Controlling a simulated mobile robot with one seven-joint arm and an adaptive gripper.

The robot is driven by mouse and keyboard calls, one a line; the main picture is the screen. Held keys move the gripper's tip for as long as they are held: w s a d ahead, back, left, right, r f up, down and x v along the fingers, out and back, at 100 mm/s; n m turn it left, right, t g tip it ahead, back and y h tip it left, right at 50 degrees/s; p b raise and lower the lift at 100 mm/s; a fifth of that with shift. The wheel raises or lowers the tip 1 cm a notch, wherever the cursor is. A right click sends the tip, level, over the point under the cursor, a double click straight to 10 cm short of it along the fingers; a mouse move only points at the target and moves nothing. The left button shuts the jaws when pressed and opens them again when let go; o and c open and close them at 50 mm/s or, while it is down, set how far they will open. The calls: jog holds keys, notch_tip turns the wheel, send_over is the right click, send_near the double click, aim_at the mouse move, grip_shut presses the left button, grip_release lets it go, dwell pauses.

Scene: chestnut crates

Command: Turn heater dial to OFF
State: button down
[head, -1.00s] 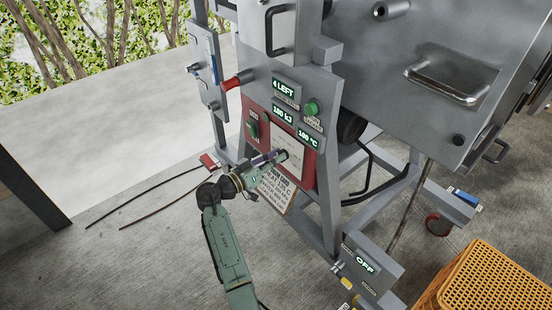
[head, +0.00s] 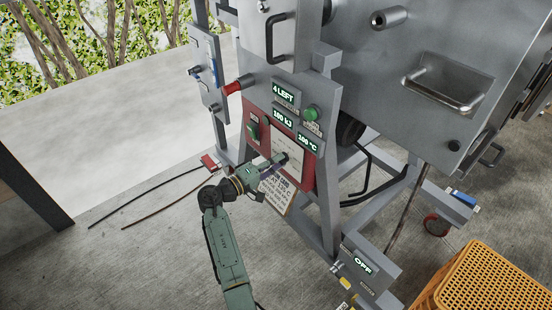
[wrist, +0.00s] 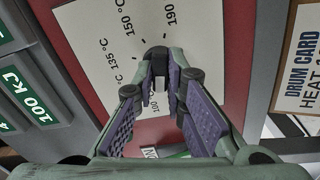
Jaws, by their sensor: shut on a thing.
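The heater dial (wrist: 157,51) is a dark knob on a pale plate (wrist: 105,35) marked with temperatures such as 135, 150 and 190 °C. My gripper (wrist: 165,65) has its purple-padded fingers closed around the dial, which they mostly hide. Its exact pointer setting cannot be made out. In the head view my gripper (head: 273,161) reaches the plate on the red panel (head: 308,173) from the lower left. The dial's far end (head: 284,157) shows dark just beyond the fingertips.
Above are the displays "4 LEFT" (head: 285,94), "100 kJ" and "100 °C" and a green button (head: 310,113). A drum card (head: 277,194) hangs below. A lower box shows "OFF" (head: 363,264). A yellow crate (head: 485,285) stands at lower right.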

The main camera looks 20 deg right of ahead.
jog(key=shift+f+n+p, duration=0.1)
jog(key=shift+n+p, duration=1.95)
jog(key=shift+n, duration=1.55)
jog(key=c, duration=1.6)
grip_release()
jog(key=shift+c, duration=0.2)
jog(key=shift+a, duration=0.1)
jog(key=v, duration=1.2)
